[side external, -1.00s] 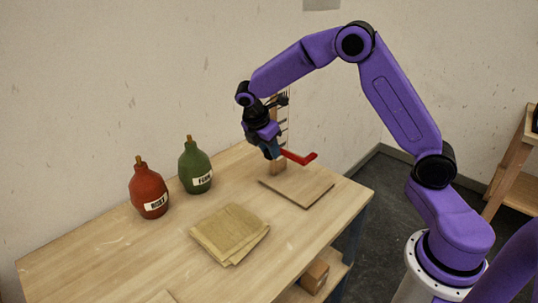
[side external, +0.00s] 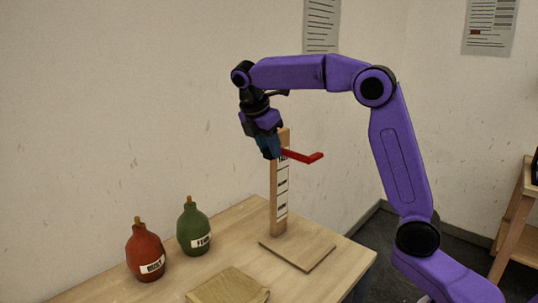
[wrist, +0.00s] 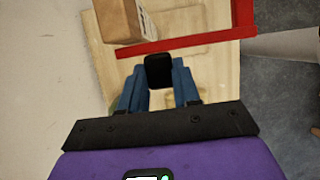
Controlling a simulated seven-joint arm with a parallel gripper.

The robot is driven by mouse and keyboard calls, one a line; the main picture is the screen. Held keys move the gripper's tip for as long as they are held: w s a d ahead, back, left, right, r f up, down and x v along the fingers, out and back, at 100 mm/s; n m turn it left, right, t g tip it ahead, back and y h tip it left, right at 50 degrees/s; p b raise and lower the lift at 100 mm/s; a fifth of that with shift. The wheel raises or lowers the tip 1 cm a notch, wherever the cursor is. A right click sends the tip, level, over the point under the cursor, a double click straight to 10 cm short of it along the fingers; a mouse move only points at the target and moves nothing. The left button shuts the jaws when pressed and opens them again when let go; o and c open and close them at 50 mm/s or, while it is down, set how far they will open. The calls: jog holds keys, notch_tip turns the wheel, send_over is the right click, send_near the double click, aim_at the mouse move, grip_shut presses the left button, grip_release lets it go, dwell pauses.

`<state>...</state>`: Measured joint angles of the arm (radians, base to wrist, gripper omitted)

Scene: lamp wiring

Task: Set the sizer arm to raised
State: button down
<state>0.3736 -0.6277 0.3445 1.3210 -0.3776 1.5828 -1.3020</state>
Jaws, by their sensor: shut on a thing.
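The sizer is an upright wooden post (side external: 280,205) with a marked scale strip, on a flat square base board (side external: 297,254). Its red sizer arm (side external: 305,157) sticks out to the right near the top of the post, high above the board. My gripper (side external: 270,152) is at the arm's left end by the post. In the wrist view, the fingers (wrist: 159,88) are shut on a black knob (wrist: 158,70) beside the red bar (wrist: 185,42). The post's end (wrist: 117,20) shows at the upper left. The exact contact is partly hidden by the fingers.
A red bottle (side external: 146,255) and a green bottle (side external: 194,230) stand on the table left of the sizer. A folded tan cloth (side external: 228,288) lies in front. The wall is close behind. A wooden shelf (side external: 515,215) stands at the right.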

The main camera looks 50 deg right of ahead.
jog(key=shift+r, duration=0.2)
jog(key=c, duration=0.8)
grip_release()
jog(key=v, duration=1.2)
jog(key=shift+a+f, duration=0.1)
